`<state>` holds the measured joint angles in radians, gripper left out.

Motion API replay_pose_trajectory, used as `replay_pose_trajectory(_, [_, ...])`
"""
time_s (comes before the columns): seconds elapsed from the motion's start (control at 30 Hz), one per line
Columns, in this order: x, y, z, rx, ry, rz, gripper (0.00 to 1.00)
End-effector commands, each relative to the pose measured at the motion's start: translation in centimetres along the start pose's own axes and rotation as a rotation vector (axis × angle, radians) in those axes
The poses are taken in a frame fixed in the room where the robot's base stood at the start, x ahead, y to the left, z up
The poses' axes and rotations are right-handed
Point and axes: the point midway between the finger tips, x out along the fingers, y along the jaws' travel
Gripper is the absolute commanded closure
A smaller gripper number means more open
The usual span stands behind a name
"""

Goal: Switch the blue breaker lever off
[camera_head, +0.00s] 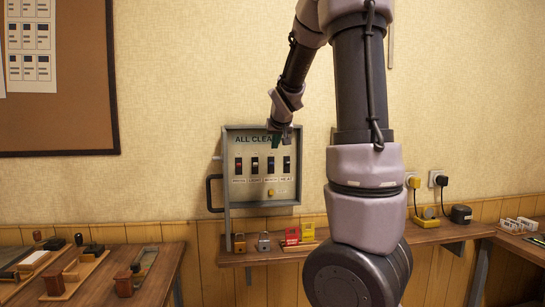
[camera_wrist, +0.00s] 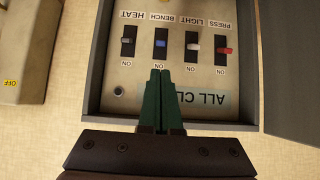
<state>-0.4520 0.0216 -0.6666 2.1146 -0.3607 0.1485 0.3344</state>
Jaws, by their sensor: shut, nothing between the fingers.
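The breaker panel (camera_head: 262,205) is a grey box on the wall with several levers in dark slots. The blue lever (camera_wrist: 161,43) is the BENCH one, second from left in the upside-down wrist view, between the grey HEAT lever (camera_wrist: 126,40) and the white LIGHT lever (camera_wrist: 193,47). I cannot tell its position surely. My gripper (camera_wrist: 160,72) is shut and empty. Its green fingertips are at the ON end of the blue slot and hide that label; contact is unclear. In the head view my gripper (camera_head: 279,140) is in front of the panel's upper part.
The red PRESS lever (camera_wrist: 225,50) is at the row's end. The panel's open door (camera_wrist: 285,70) sticks out beside it, with a black handle (camera_head: 211,192). A shelf (camera_head: 270,256) with padlocks is below. A pale box (camera_wrist: 28,50) is on the wall.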

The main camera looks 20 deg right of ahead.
Motion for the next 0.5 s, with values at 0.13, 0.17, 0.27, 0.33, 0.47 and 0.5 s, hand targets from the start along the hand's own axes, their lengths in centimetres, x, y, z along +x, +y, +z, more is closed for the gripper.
replay_pose_trajectory(0.13, [1.4, 0.3, 0.0, 0.003, 0.000, 0.006, 1.00])
replay_pose_trajectory(0.17, [1.6, 0.3, 0.0, 0.001, 0.000, 0.006, 1.00])
replay_pose_trajectory(0.27, [2.3, 0.2, 0.0, 0.002, -0.001, 0.006, 1.00])
replay_pose_trajectory(0.33, [2.9, 0.3, 0.1, 0.002, -0.001, 0.006, 1.00])
replay_pose_trajectory(0.47, [4.0, 0.3, 0.1, 0.002, -0.001, 0.006, 1.00])
replay_pose_trajectory(0.5, [4.5, 0.3, 0.1, 0.002, -0.002, 0.006, 1.00])
